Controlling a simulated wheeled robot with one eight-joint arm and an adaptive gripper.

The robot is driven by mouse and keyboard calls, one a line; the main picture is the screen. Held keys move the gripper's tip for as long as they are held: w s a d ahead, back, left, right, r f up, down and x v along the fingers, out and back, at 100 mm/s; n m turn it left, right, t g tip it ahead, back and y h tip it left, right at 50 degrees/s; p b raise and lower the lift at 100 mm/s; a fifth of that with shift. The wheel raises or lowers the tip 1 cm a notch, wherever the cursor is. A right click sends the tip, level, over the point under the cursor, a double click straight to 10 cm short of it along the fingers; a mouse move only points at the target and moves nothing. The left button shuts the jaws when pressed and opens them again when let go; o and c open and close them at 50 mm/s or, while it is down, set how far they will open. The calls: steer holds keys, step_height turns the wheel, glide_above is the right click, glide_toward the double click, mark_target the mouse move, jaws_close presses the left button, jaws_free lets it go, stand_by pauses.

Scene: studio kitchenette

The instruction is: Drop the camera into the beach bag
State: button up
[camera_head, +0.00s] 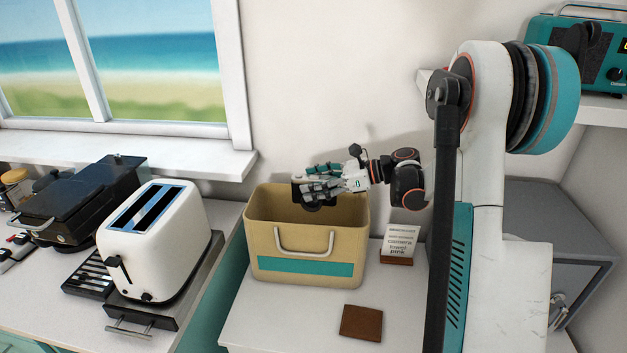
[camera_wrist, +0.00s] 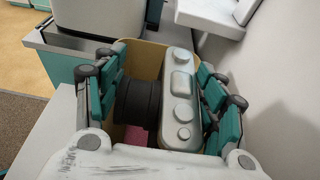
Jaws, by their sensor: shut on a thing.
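The beach bag (camera_head: 352,243) is a tan, open-topped bag with a pale handle and a teal stripe, standing upright on the white counter. My gripper (camera_head: 312,189) is over the bag's open top. It is shut on the camera, a grey body (camera_wrist: 181,95) with a black lens, seen between the teal finger pads in the wrist view. In the head view the camera (camera_head: 312,206) is mostly hidden by the fingers, with a dark part showing below them. Something pink (camera_wrist: 136,135) shows below the camera in the wrist view, apparently inside the bag.
A small card (camera_head: 400,240) on a brown stand is right of the bag, and a brown flat square (camera_head: 361,323) lies in front. A white toaster (camera_head: 160,240) stands left. A grey cabinet (camera_head: 550,220) is at right. The wall is close behind.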

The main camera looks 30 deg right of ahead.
steer(key=shift+f+b, duration=0.85)
steer(key=shift+f, duration=0.85)
steer(key=o, duration=1.6)
steer(key=shift+c, duration=0.2)
steer(key=shift+s+d, duration=0.1)
steer(key=v, duration=1.1)
steer(key=shift+s+d+r, duration=0.2)
steer(key=shift+d+r, duration=0.05)
